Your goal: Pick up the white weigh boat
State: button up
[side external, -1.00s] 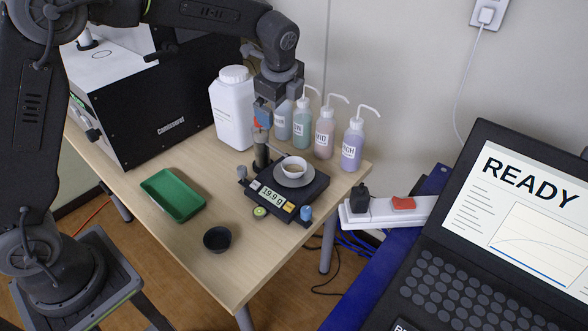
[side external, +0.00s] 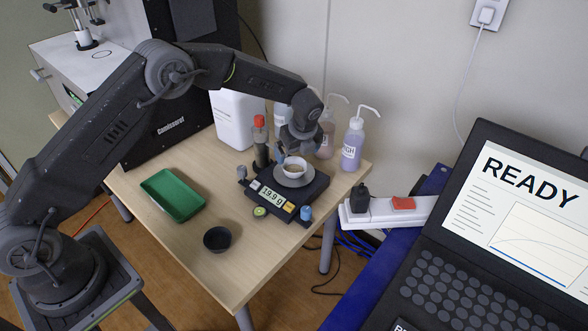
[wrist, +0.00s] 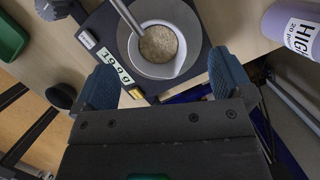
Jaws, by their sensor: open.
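The white weigh boat (side external: 295,174) is a small round cup on the grey pan of the black balance (side external: 311,194). In the wrist view, the weigh boat (wrist: 180,66) holds grainy brown material, and a grey metal rod (wrist: 124,14) shows over its upper left edge. My gripper (side external: 281,157) is just above and behind the boat in the side view. In the wrist view my gripper (wrist: 166,80) has its two blue fingertips wide apart, one on each side below the boat in the picture. Nothing is between them, and no contact shows.
A red-capped dark tube (side external: 260,142) stands left of the balance. Wash bottles (side external: 353,146) and a white jug (side external: 236,120) stand behind. A green tray (side external: 172,196) and black bowl (side external: 217,239) sit at left and front.

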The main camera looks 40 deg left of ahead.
aim_at(293, 169)
jog(key=x, duration=0.5)
jog(key=shift+s+d+f, duration=0.2)
jog(key=shift+s+f, duration=0.15)
jog(key=shift+f, duration=0.05)
jog(key=c, duration=0.8)
jog(key=shift+r, duration=0.15)
